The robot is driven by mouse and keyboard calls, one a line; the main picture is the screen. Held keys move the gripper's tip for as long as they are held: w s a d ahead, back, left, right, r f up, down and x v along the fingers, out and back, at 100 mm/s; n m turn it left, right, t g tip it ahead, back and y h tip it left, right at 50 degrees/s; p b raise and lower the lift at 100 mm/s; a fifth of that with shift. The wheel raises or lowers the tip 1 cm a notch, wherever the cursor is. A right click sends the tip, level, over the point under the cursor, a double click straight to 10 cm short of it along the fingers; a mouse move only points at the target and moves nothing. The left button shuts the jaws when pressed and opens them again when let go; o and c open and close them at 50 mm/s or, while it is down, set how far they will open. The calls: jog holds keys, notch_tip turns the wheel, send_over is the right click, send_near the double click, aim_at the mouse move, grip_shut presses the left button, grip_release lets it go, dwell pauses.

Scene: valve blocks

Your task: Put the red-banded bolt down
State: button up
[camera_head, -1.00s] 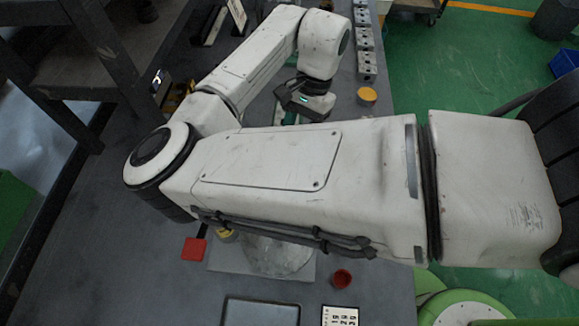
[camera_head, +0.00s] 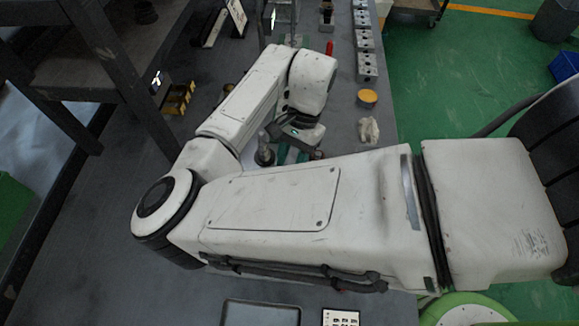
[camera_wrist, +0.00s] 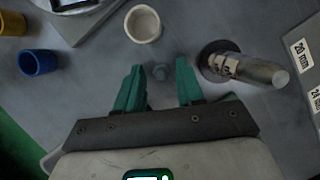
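My gripper (camera_wrist: 161,82) shows in the wrist view with its two green fingers apart. In the head view my gripper is mostly hidden by my arm; green shows just below the wrist, over the grey table (camera_head: 100,215).
A thick metal stud with a nut (camera_wrist: 240,68) stands right of the fingers. A pale cup (camera_wrist: 143,24), a blue cup (camera_wrist: 38,62) and a yellow cup (camera_wrist: 12,22) are ahead and left. Size labels (camera_wrist: 303,55) lie at right. A yellow-topped cylinder (camera_head: 367,97) stands near the table's right edge.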

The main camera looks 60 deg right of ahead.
grip_shut()
dwell(0.3)
